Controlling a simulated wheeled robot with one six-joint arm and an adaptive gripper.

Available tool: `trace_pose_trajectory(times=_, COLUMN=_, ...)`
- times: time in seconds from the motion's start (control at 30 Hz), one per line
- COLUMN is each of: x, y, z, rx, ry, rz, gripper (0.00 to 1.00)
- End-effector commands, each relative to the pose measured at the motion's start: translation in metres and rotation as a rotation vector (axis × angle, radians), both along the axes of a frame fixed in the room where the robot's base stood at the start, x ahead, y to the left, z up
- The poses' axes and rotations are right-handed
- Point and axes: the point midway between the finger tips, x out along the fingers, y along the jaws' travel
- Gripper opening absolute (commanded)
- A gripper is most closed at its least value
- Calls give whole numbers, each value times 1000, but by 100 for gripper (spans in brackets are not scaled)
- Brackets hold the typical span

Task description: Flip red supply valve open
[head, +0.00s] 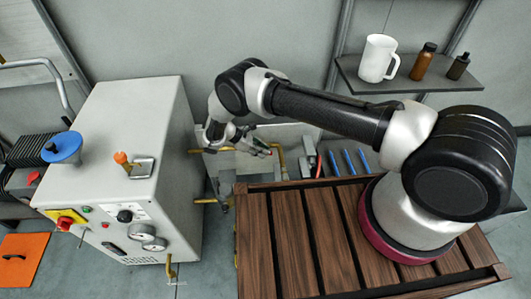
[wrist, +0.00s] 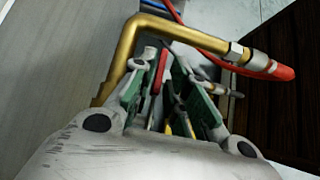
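My gripper (head: 262,148) reaches down beside the grey cabinet, near brass pipework. In the wrist view its two fingers with green sides (wrist: 175,85) stand apart, with a gap between them and nothing clearly held. A bent brass pipe (wrist: 128,45) crosses just beyond the fingers. It leads toward a silver fitting and a red end piece (wrist: 270,68) at the right, outside the fingers. I cannot tell whether this red piece is the supply valve's handle. The fingers partly hide the pipework in the head view.
The grey cabinet (head: 120,150) stands left, with gauges, an orange knob (head: 121,157) and a blue knob (head: 64,147). The slatted wooden top (head: 285,235) lies in front right. A shelf (head: 410,76) holds a white mug and two bottles. Blue-handled items (head: 348,160) stand behind the wood.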

Motion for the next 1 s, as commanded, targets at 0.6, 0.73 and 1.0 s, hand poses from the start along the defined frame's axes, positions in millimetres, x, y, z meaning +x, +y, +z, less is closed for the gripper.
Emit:
trace_pose_trajectory(times=0.6, x=0, y=68, z=68, rx=1, ry=-1, rz=1, gripper=17)
trace_pose_trajectory(times=0.73, x=0, y=68, z=68, rx=1, ry=-1, rz=1, gripper=17)
trace_pose_trajectory(times=1.0, x=0, y=68, z=68, rx=0, ry=-1, rz=1, gripper=17)
